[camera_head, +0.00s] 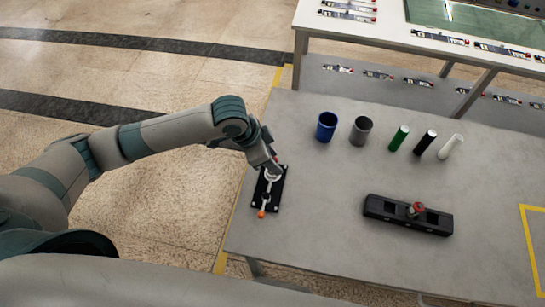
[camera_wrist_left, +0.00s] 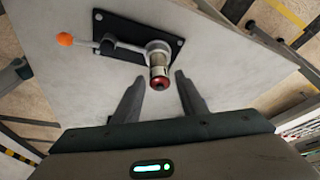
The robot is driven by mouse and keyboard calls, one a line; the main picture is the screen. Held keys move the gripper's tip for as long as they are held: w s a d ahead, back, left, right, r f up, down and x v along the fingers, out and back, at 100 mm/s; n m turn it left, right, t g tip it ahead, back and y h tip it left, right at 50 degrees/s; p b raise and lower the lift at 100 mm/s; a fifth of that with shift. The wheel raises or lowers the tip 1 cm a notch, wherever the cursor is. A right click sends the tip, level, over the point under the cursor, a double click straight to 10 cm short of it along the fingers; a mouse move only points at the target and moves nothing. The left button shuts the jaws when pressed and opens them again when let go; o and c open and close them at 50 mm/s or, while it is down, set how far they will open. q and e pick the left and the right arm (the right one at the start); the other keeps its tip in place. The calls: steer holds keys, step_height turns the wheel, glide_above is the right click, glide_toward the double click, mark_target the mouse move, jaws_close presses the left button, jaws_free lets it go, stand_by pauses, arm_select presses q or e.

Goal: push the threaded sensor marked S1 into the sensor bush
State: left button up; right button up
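A black plate (camera_head: 278,196) lies at the table's left edge, with an orange-knobbed lever and a round metal sensor bush (camera_wrist_left: 156,47). A metallic cylinder with a red end ring (camera_wrist_left: 160,80), seemingly a threaded sensor, stands at the bush and points towards the wrist camera. No S1 mark is legible, and how deep it sits cannot be told. My left gripper (camera_wrist_left: 161,85) is open, its fingers either side of the red end with gaps showing. In the head view my left gripper (camera_head: 272,168) is over the plate and partly hides the bush. My right gripper is not in view.
A black holder (camera_head: 380,207) carries another red-topped part (camera_head: 416,209) between dark slots. A blue cup (camera_head: 326,127), a grey cup (camera_head: 361,131) and green, black and white cylinders (camera_head: 424,143) stand along the back. The table between plate and holder is clear.

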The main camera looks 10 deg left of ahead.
arm_select(q)
steer(key=shift+o, duration=0.2)
steer(key=shift+r, duration=0.1)
steer(key=shift+s+a+r, duration=0.1)
steer(key=shift+a+r, duration=0.15)
steer(key=shift+r, duration=0.3)
steer(key=b+v, duration=0.3)
steer(key=v, duration=1.3)
steer(key=shift+s, duration=0.1)
